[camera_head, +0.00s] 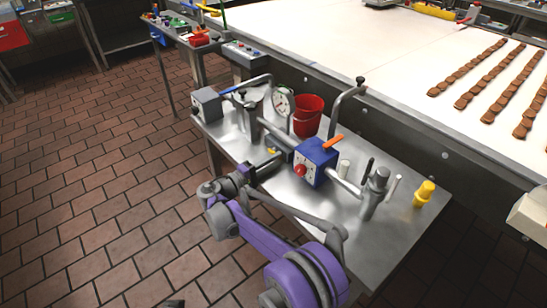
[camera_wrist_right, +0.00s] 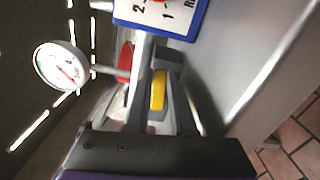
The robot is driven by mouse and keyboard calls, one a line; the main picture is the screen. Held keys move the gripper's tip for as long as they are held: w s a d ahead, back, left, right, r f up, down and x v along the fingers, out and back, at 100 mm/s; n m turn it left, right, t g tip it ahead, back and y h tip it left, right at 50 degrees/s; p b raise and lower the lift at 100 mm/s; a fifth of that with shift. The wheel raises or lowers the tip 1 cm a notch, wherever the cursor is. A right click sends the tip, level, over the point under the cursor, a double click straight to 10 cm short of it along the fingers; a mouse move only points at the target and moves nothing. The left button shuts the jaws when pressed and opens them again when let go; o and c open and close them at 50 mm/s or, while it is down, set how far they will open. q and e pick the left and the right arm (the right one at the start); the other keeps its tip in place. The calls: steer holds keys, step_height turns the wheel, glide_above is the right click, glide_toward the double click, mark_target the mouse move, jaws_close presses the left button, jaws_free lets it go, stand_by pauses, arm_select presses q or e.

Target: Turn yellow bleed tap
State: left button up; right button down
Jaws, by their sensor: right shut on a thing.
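The yellow bleed tap (camera_wrist_right: 158,90) shows in the right wrist view between the two dark fingers of my right gripper (camera_wrist_right: 156,92). The fingers are shut on it from both sides and hide part of it. In the head view, a small yellow bit (camera_head: 271,150) shows beside the pipework, just past my right gripper (camera_head: 268,161). My purple right arm reaches up to it from the bottom of the picture. My left gripper cannot be made out in either view.
A blue control box (camera_head: 315,162) with a red knob sits just right of my right gripper. A pressure gauge (camera_head: 283,103) and a red bucket (camera_head: 308,115) stand behind it on the steel table (camera_head: 385,245). A yellow fitting (camera_head: 424,193) stands at the table's right.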

steer(key=c, duration=0.8)
jaws_free()
steer(key=shift+o, duration=0.2)
